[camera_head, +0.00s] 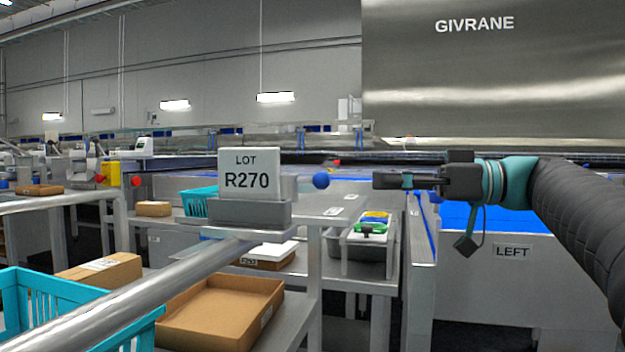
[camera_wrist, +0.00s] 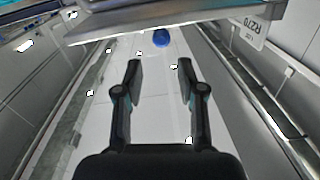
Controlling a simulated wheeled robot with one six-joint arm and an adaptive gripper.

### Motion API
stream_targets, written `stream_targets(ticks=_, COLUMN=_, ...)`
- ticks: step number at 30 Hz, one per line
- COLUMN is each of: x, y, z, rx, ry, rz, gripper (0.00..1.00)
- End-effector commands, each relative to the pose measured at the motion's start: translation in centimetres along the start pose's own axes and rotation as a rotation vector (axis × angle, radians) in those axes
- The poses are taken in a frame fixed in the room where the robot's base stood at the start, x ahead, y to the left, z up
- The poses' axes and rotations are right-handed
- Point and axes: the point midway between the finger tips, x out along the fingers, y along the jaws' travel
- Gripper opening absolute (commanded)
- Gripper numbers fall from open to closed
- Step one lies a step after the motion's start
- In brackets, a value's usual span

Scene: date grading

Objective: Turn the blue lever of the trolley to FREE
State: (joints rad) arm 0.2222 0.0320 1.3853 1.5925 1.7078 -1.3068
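A blue ball knob (camera_head: 321,181), which looks like the end of the blue lever, stands just right of the LOT R270 sign in the head view. It also shows in the wrist view (camera_wrist: 161,38), ahead of the fingertips and near the middle. No lever shaft or FREE marking can be made out. My gripper (camera_head: 378,181) is level with the knob, to its right, pointing at it with a gap between. In the wrist view my gripper (camera_wrist: 159,78) has its two fingers apart with nothing between them.
The LOT R270 sign (camera_head: 251,174) stands in a grey holder left of the knob. A metal rail (camera_head: 170,285) crosses the foreground. A teal crate (camera_head: 75,305) and cardboard tray (camera_head: 220,310) lie below. A steel GIVRANE housing (camera_head: 490,75) rises behind my arm.

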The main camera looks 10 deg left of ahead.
Motion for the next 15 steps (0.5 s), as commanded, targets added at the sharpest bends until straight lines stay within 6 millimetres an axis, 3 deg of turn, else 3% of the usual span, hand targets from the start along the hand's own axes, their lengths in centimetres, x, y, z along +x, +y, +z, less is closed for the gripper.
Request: stream_targets(ticks=15, x=9.4, y=-0.1, z=0.0, rx=0.0, ry=-0.001, rz=-0.004, gripper=0.39)
